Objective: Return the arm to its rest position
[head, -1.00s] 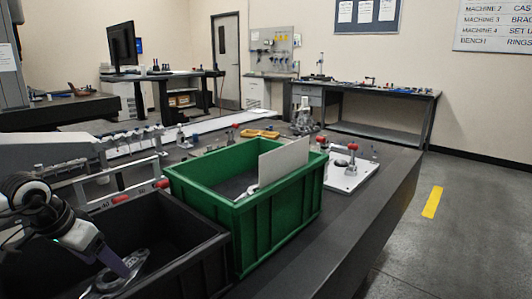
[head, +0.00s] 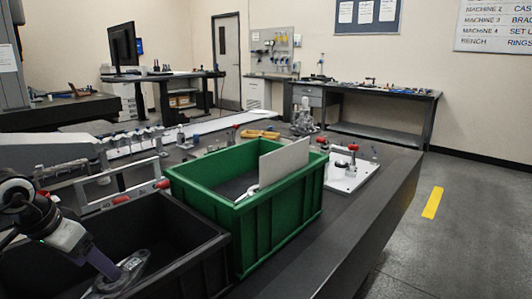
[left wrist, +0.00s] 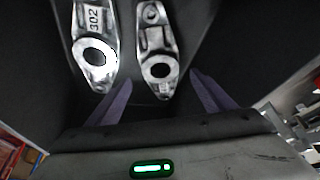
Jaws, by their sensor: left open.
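My left gripper (head: 108,268) comes in from the left in the head view and reaches down into the black bin (head: 207,246). In the left wrist view the gripper (left wrist: 162,98) has its two purple fingers well apart. Two metal link parts lie below, one tagged 302 (left wrist: 93,50) and one to its right (left wrist: 157,55). The right one shows between the fingers, but neither finger is seen pressing on it. In the head view a metal part (head: 122,275) shows beside the fingertip. My right gripper is not in view.
A green bin (head: 283,211) with an upright grey plate (head: 285,162) stands right of the black bin. The dark table's right strip (head: 350,225) is clear.

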